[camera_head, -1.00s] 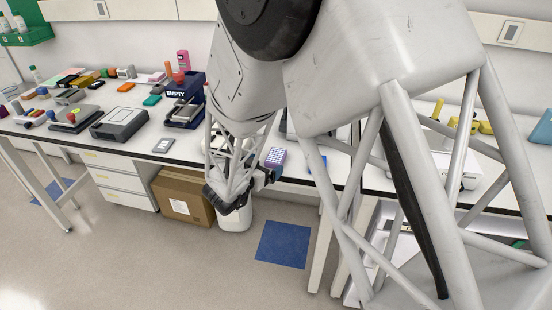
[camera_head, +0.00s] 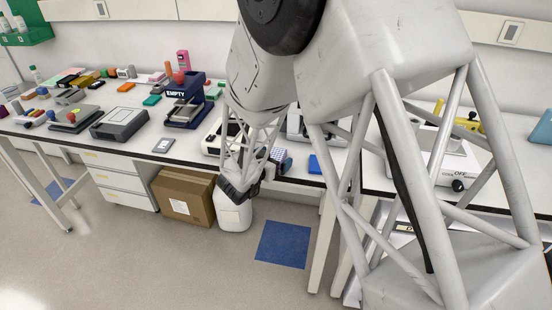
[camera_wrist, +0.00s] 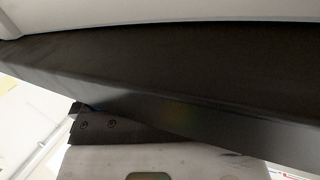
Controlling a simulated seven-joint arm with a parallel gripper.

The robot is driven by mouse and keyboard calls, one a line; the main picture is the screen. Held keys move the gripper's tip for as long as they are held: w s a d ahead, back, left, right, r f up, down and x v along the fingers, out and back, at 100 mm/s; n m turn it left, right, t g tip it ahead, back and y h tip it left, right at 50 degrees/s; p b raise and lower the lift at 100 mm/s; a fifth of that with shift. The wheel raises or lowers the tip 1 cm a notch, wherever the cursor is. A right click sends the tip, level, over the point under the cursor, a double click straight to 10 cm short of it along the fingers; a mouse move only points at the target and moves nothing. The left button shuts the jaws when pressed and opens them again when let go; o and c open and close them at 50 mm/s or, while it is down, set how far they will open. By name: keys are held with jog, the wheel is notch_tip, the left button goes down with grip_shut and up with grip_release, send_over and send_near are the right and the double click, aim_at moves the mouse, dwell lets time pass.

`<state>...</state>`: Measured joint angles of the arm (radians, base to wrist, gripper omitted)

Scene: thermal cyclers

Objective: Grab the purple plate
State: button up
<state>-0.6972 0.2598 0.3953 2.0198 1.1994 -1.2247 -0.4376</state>
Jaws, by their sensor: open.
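The purple plate (camera_head: 278,155) is a small block with a dotted top near the front edge of the bench in the head view. My arm partly hides it. My gripper (camera_head: 271,171) is at the front edge of the bench, just in front of and below the plate. It is open, and no object shows in it. Its fingertips are small and hard to make out. In the wrist view a wide dark band fills the middle, and I cannot make out the plate there.
A blue flat item (camera_head: 315,164) lies right of the plate. A navy stand marked EMPTY (camera_head: 183,105) and a grey device (camera_head: 119,123) stand to the left. A white jug (camera_head: 234,215) and a cardboard box (camera_head: 182,196) stand below the bench.

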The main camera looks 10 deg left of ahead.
aim_at(274, 149)
jog(key=c, duration=1.2)
jog(key=shift+r, duration=0.15)
jog(key=shift+r, duration=0.4)
notch_tip(274, 149, up, 3)
jog(key=shift+s+f, duration=0.1)
jog(key=shift+f, duration=0.05)
jog(key=s+d, duration=0.3)
jog(key=s, duration=0.4)
jog(key=s+d+r, duration=0.1)
jog(key=s+d, duration=0.3)
jog(key=s, duration=0.3)
jog(key=shift+d, duration=0.15)
jog(key=shift+r, duration=0.1)
